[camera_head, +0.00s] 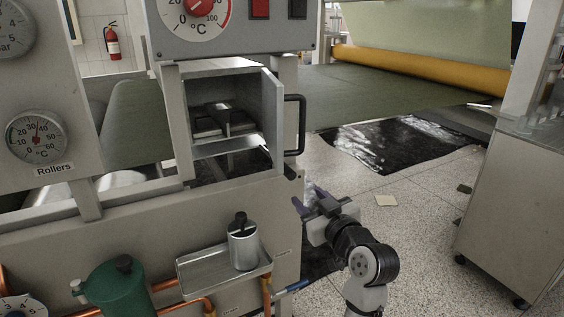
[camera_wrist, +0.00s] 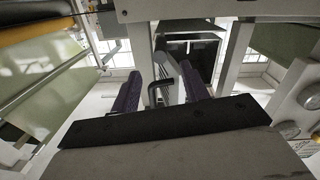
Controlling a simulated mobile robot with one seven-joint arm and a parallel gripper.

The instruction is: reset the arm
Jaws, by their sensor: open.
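My gripper (camera_head: 316,206) is at the right of the machine's front panel in the head view, low and just beyond the panel's edge. Its two purple fingers stand apart in the wrist view (camera_wrist: 162,95), with nothing held between them. Beyond the fingers, the wrist view shows a dark handle (camera_wrist: 160,92) and the machine's open box. In the head view the box (camera_head: 226,115) has its door (camera_head: 271,112) swung open to the right, with a black handle (camera_head: 294,125) on it. A dark metal piece (camera_head: 222,122) lies inside the box.
A metal tray (camera_head: 190,284) with a silver canister (camera_head: 243,248) juts from the machine's front, left of my arm. A green container (camera_head: 120,288) stands further left. A grey wheeled cabinet (camera_head: 520,215) stands at the right. Black sheeting (camera_head: 400,143) lies on the floor. Speckled floor between is mostly open.

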